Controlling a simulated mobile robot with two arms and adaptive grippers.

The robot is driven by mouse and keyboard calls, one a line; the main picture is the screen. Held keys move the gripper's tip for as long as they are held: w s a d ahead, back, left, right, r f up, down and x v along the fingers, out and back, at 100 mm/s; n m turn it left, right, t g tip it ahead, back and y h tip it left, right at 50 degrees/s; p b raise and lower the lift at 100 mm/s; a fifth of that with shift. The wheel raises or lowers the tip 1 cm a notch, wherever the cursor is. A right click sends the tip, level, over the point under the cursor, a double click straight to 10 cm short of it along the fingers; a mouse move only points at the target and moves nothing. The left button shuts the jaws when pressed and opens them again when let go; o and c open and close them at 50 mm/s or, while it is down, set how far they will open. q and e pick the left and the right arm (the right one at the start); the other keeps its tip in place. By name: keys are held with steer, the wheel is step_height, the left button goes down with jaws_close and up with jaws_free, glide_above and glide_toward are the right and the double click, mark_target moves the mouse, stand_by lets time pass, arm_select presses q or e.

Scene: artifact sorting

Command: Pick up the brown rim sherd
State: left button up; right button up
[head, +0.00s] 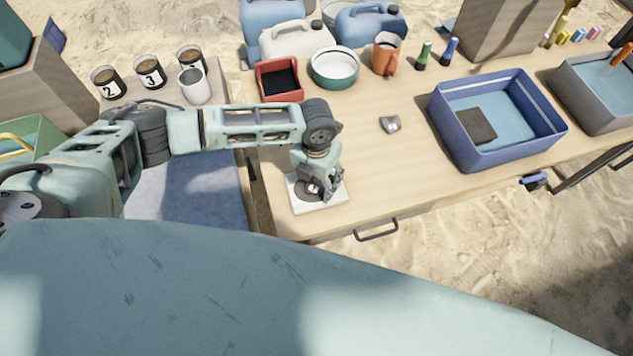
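My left gripper (322,192) points down over a small white square device (302,205) with a dark round plate, near the left front of the wooden table. The fingertips are small and bunched in this view, and I cannot tell whether they are open or shut. A small dark patch with a pale glint shows at the fingertips; I cannot tell if it is a sherd. No brown rim sherd can be made out for certain. My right gripper is not in view.
A small grey object (390,124) lies mid-table. A blue basin (456,149) of water with a brown block (477,126) stands right, beside a grey basin (585,107). A red tray (266,66), a green-white bowl (335,79) and an orange mug (386,56) stand behind.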

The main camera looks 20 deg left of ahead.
arm_select(q)
steer(key=c, duration=1)
steer(key=shift+r, duration=0.1)
